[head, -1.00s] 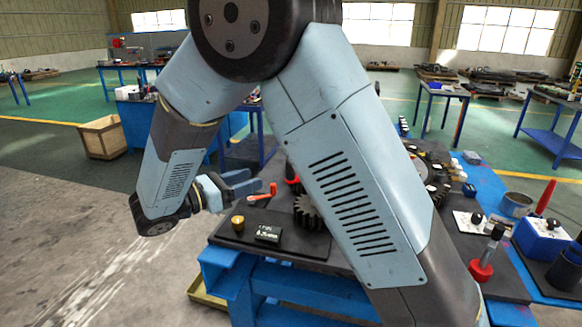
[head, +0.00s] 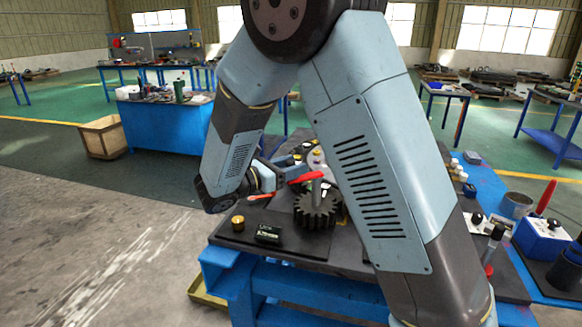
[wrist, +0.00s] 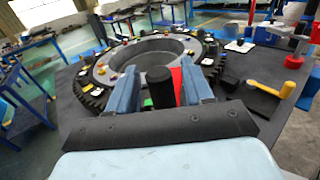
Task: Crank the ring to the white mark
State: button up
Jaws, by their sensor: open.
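The large dark toothed ring (wrist: 91,99) surrounds a grey hub (wrist: 112,70) in the wrist view, with small coloured pieces and white patches on it. I cannot tell which patch is the white mark. A black upright knob (wrist: 160,90) stands between the fingers of my gripper (wrist: 160,88), with a red arm (wrist: 177,83) just behind it. My gripper is open around the knob, with a gap visible on its right. In the head view, the red crank arm (head: 306,178) sits above a small dark gear (head: 316,208), beside my gripper (head: 288,168). My arm hides much of the ring there.
The blue bench (head: 300,293) carries a brass knob (head: 238,222), a black label block (head: 268,234) and an orange-handled piece (head: 261,197) at its near left. A blue box (head: 543,237) and a tin (head: 516,205) stand at right.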

grip_shut()
dwell(0.5)
